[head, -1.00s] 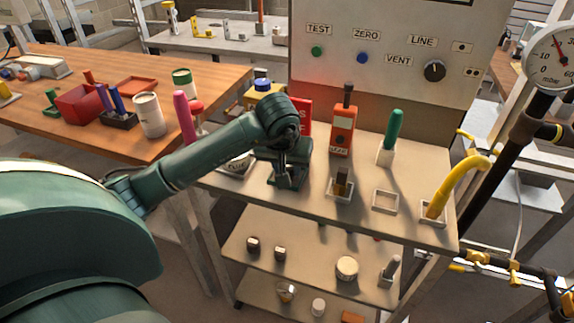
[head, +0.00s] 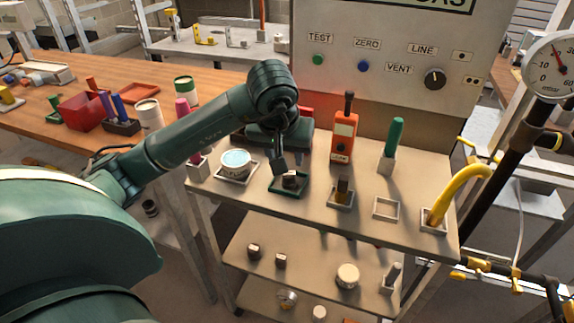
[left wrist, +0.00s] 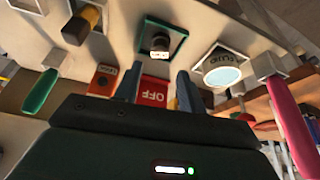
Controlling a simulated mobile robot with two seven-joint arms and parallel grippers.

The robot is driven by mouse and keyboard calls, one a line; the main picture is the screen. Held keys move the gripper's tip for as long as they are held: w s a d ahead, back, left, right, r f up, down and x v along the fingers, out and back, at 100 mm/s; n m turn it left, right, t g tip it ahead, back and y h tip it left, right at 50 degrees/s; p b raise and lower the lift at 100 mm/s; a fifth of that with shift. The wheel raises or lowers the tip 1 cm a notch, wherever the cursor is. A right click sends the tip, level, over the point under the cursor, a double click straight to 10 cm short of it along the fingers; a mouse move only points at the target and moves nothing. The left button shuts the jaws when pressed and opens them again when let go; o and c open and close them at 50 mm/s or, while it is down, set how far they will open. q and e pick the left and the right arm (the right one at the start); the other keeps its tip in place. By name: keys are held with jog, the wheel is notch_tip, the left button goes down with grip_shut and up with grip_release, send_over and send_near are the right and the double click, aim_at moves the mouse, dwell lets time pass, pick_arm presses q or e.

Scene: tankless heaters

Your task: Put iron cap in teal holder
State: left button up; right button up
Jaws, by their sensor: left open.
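The teal holder (head: 287,195) is a small square tray on the bench top; it also shows in the left wrist view (left wrist: 183,42). A small dark iron cap (head: 290,180) with a lighter end sits inside its rim; the cap also shows in the left wrist view (left wrist: 160,44). My left gripper (head: 279,168) is above and just behind the holder. In the left wrist view its two fingers (left wrist: 157,84) stand apart with nothing between them, clear of the cap. In the head view the gripper hides a little of the holder's back edge. My right gripper is not in view.
A round tin (head: 235,161) in a pale tray is left of the holder. A dark block in a pale tray (head: 341,200), an empty pale tray (head: 386,208) and a yellow hose (head: 455,190) are to the right. An orange meter (head: 343,138) stands behind.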

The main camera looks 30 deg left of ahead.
pick_arm(q)
jog(key=s+d+f+n+g+h, duration=0.1)
jog(key=s+d+n+g+h, duration=0.1)
jog(key=s+d+h, duration=0.6)
jog(key=s+d+f+n+g+h, duration=0.2)
jog(key=d+g+h, duration=0.15)
jog(key=d, duration=0.95)
jog(key=s+d+r+n+t+h, duration=0.1)
jog(key=d+r+n+t+h, duration=0.2)
jog(key=n+h, duration=0.5)
jog(key=d+r+n+t+h, duration=0.2)
jog(key=r+n+t+h, duration=0.25)
jog(key=n, duration=0.65)
jog(key=w+a+f+n+t+y, duration=0.1)
jog(key=a+f+n+t+y, duration=0.3)
jog(key=n, duration=0.6)
jog(key=w+a+f+n+t+y, duration=0.2)
jog(key=f+n+t+y, duration=0.3)
jog(key=n, duration=0.6)
jog(key=w+a+f+n+t+y, duration=0.1)
jog(key=a+f+n+t+y, duration=0.15)
jog(key=n+y, duration=0.55)
jog(key=s+a+f+n+g+y, duration=0.1)
jog(key=s+f+n+g, duration=0.5)
jog(key=f+n, duration=0.7)
jog(key=shift+s+f, duration=0.15)
jog(key=shift+s, duration=0.9)
